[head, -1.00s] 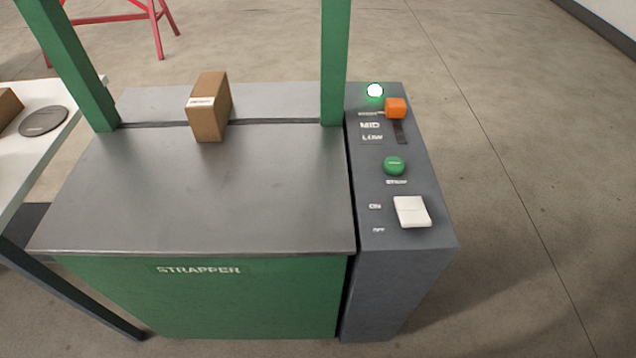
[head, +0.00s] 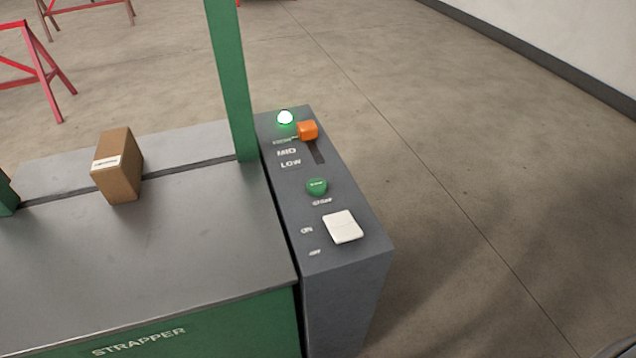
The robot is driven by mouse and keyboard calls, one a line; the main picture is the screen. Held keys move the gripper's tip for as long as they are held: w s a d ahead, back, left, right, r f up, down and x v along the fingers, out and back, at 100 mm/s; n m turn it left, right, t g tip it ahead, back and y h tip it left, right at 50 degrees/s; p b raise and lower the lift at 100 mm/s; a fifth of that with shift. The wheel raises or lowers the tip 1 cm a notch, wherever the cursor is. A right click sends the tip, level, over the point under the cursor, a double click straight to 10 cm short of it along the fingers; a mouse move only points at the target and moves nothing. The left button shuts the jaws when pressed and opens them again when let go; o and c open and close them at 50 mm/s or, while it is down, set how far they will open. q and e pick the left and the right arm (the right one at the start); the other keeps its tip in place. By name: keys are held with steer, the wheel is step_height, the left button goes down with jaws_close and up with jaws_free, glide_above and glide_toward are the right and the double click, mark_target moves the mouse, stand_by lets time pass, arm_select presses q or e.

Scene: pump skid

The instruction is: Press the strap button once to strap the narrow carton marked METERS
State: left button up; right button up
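The narrow brown carton (head: 122,172) stands upright on the strapper's grey top (head: 150,245), over the dark slot, at the left of the head view. It has a white label too small to read, and no strap shows around it. The green strap button (head: 316,186) is on the grey control panel (head: 345,268). The orange slider knob (head: 307,130) is at the far end of its slot, beyond MID and LOW. The green lamp (head: 285,118) is lit. The white ON/OFF rocker switch (head: 342,227) is at the near end. Neither gripper is in view.
The green arch post (head: 230,85) rises between the carton and the panel. Red trestle legs (head: 40,70) stand on the floor at the back left. The concrete floor right of the panel is clear up to the wall (head: 570,40).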

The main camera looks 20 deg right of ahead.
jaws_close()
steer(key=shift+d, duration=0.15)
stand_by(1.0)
